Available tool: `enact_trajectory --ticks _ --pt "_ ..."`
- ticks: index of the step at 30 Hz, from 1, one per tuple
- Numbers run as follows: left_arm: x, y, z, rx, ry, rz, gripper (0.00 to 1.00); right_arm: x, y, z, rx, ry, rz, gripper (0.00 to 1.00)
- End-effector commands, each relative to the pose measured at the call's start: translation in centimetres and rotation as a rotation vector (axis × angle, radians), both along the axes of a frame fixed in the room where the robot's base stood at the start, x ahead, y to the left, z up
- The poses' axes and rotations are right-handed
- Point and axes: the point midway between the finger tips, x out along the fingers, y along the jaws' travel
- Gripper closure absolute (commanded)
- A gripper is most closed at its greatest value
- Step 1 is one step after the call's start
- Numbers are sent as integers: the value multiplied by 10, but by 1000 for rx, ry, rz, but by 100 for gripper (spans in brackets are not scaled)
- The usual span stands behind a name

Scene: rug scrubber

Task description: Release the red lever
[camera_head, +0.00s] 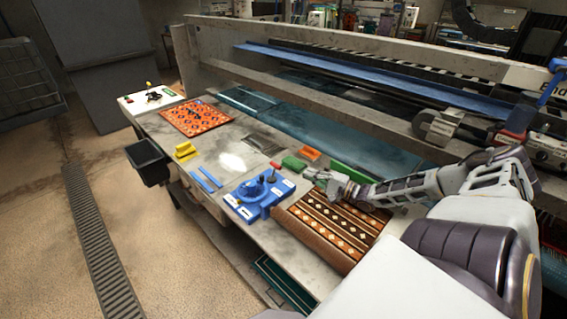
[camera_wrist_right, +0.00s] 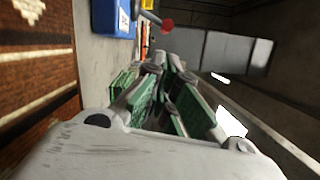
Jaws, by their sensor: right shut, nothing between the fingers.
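The lever's small red end (camera_head: 274,165) stands up at the back of a blue box (camera_head: 245,210) with a round blue top, on the grey table. In the right wrist view the red knob (camera_wrist_right: 168,25) sits at the end of a short grey rod beside the blue box (camera_wrist_right: 115,17). My right gripper (camera_head: 310,174) is shut and empty, low over the table to the right of the lever. In the wrist view its fingertips (camera_wrist_right: 163,62) are apart from the knob, which lies just beyond them. My left gripper is out of view.
A patterned rug (camera_head: 335,222) lies under my right forearm. Green blocks (camera_head: 293,163) and an orange block (camera_head: 310,153) lie behind the gripper. Yellow block (camera_head: 185,151), blue strips (camera_head: 206,180) and orange mat (camera_head: 195,118) are to the left. A long machine borders the table's back.

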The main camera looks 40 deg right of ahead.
Motion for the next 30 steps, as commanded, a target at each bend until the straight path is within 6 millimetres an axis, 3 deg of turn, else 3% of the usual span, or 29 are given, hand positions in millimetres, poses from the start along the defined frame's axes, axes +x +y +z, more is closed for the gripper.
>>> enact_trajectory --ticks 20,30 --pt "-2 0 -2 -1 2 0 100 2 1 0 0 -1 0 100" --pt "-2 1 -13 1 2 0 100 18 6 -1 1 -2 0 100"
